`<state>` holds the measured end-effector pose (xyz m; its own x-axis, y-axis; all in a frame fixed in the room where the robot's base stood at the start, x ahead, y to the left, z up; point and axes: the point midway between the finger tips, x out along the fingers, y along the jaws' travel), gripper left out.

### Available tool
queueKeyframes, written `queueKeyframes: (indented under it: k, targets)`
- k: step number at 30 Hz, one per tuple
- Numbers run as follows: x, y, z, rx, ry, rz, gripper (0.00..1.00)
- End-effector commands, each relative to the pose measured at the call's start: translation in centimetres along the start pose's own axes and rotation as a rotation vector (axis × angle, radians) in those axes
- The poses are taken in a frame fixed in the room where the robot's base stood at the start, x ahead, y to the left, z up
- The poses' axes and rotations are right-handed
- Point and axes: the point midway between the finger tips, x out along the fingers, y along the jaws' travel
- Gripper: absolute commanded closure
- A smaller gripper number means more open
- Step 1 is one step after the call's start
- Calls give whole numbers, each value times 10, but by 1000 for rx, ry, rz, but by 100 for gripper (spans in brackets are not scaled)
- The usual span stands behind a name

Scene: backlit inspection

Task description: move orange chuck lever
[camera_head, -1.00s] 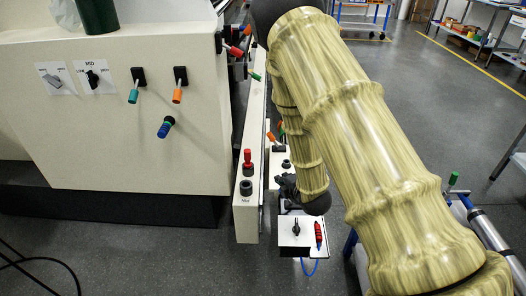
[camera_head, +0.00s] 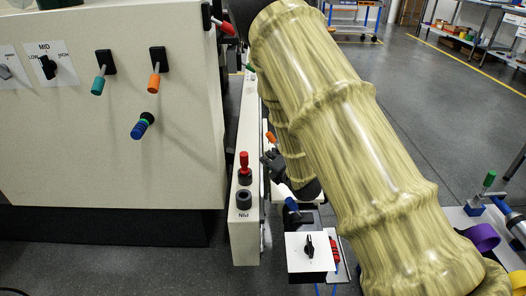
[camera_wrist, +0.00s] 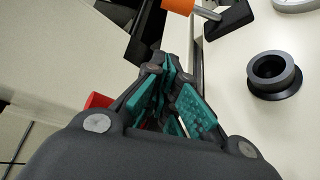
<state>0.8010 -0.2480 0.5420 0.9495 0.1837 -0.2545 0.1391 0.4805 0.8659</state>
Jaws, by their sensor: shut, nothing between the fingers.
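An orange-handled lever (camera_head: 270,138) stands by the narrow cream panel, just beyond my gripper (camera_head: 268,158). In the wrist view, an orange handle (camera_wrist: 178,5) on a black base shows at the top edge, partly cut off. My gripper (camera_wrist: 168,75) points toward it, with its teal-padded fingers together and empty, apart from the handle. A second orange lever (camera_head: 154,80) hangs from a black mount on the large cream housing, well left of my gripper. Which lever is the chuck lever cannot be told.
A teal lever (camera_head: 98,82) and a blue knob (camera_head: 142,126) are on the housing. A red-topped knob (camera_head: 244,162) rises from the narrow panel (camera_head: 245,230). A blue-handled lever (camera_head: 287,196) is below my gripper.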

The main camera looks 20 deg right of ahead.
Motion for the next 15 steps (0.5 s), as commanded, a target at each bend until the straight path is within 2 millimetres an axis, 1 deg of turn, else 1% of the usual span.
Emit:
queueKeyframes:
  k: [1,5,8,15]
  targets:
    - [2,-3,-3,-1,1,1,100]
    - [7,-3,-5,-1,3,2,100]
    - [17,-3,-6,0,4,3,100]
    - [54,-4,-6,0,3,4,100]
